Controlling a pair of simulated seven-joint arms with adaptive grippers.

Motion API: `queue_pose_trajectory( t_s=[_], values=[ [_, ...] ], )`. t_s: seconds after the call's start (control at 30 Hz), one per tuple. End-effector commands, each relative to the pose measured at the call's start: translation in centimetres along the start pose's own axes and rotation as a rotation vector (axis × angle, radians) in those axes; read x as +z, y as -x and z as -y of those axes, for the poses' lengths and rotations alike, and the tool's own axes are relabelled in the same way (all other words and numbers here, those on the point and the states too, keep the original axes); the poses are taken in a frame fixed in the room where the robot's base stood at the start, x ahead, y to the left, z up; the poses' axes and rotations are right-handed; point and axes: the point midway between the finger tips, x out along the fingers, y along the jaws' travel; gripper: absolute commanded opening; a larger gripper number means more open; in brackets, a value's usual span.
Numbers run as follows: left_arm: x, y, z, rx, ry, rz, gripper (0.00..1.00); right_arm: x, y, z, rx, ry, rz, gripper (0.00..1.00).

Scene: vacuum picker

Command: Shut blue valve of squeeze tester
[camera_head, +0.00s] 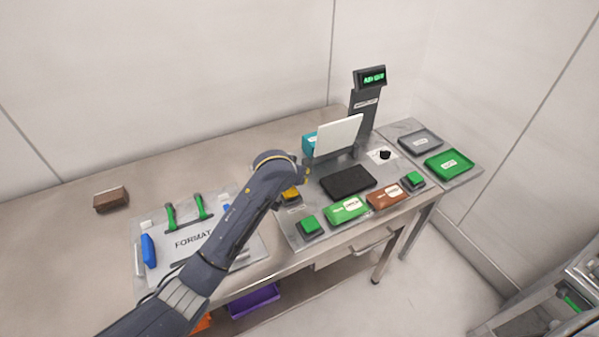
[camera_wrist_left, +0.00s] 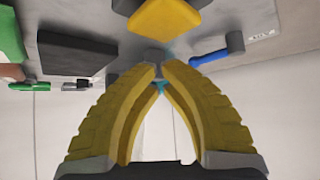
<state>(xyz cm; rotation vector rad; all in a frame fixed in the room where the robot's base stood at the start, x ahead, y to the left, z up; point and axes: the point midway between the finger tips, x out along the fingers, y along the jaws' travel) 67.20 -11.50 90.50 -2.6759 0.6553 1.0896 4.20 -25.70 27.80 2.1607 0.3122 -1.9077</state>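A blue lever (camera_wrist_left: 210,57) with a grey round end shows in the left wrist view, to the right of my fingertips and apart from them. I take it for the blue valve; I cannot make it out in the head view, where my arm covers part of the tester. My left gripper (camera_wrist_left: 159,68) has yellow fingers whose tips come nearly together. A small grey post shows just past the tips, and I cannot tell whether they touch it. In the head view my left gripper is mostly hidden behind its arm. My right gripper is not in view.
A yellow block (camera_wrist_left: 165,22) and a black pad (camera_wrist_left: 75,50) lie close by. The bench carries a FORMAT tray (camera_head: 252,252), green buttons (camera_head: 310,225), a green box (camera_head: 347,209), a brown box (camera_head: 385,197), and a display post (camera_head: 362,115). The bench's back left is mostly clear.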

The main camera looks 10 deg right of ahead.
Motion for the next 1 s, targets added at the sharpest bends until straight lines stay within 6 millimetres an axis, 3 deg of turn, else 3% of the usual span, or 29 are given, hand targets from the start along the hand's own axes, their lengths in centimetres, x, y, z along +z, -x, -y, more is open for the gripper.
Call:
queue_pose_trajectory(
  t_s=[0.2,0.4,1.0],
  values=[
    [-0.4,2.6,-1.6,0.003,0.001,0.0,0.0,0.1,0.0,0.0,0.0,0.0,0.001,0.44],
    [-0.6,3.8,-2.2,0.001,0.0,0.0,0.0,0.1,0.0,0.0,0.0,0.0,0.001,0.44],
    [-0.6,4.1,-2.4,0.001,0.0,-0.001,0.0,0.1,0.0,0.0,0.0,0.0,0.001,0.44]
  ],
)
